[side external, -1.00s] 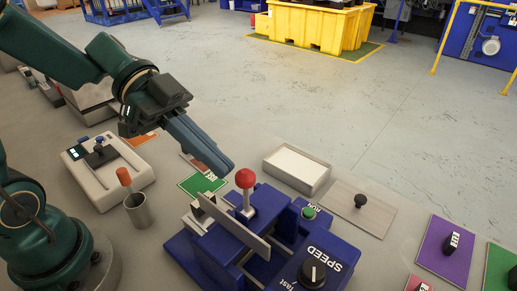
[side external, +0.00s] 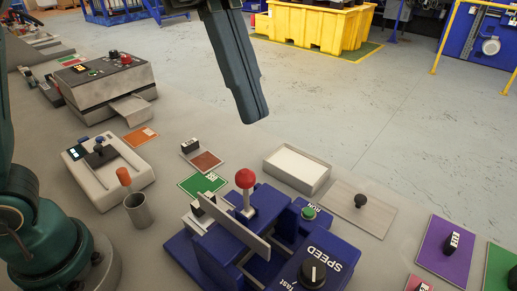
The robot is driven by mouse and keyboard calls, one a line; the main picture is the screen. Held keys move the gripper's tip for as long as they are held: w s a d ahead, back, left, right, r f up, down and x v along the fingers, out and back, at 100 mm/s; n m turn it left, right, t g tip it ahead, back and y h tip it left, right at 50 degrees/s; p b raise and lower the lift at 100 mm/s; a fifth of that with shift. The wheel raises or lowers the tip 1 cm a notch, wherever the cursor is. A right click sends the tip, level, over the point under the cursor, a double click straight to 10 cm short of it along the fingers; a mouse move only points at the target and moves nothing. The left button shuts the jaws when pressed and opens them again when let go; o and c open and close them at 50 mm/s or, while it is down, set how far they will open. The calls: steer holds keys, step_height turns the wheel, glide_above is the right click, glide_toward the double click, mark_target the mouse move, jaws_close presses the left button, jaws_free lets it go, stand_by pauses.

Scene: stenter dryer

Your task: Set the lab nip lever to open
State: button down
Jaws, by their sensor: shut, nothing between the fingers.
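The lab nip lever has a red ball knob (side external: 245,178) on a short pale stem, standing nearly upright on the blue machine (side external: 213,246) at the front centre. The machine also carries a green RUN button (side external: 309,213) and a black SPEED dial (side external: 313,273). My gripper (side external: 254,120) is shut and empty, pointing down, above and behind the red knob and clear of it.
A metal cup (side external: 139,211) with an orange-handled tool and a white control box (side external: 107,170) stand left. A grey metal device (side external: 104,86) is behind them.

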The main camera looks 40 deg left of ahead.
mark_target(243, 173)
step_height(243, 173, down, 9)
steer(key=shift+d+f, duration=0.2)
steer(key=shift+d, duration=0.1)
stand_by(0.6)
stand_by(0.4)
steer(key=shift+a+h, duration=0.3)
steer(key=shift+h, duration=0.1)
steer(key=shift+a+h, duration=0.35)
steer(key=shift+h, duration=0.05)
steer(key=shift+a+h, duration=0.75)
steer(key=shift+h, duration=0.05)
steer(key=shift+a+f, duration=0.25)
steer(key=shift+a, duration=0.95)
steer(key=shift+a+f, duration=0.1)
steer(key=shift+a, duration=0.05)
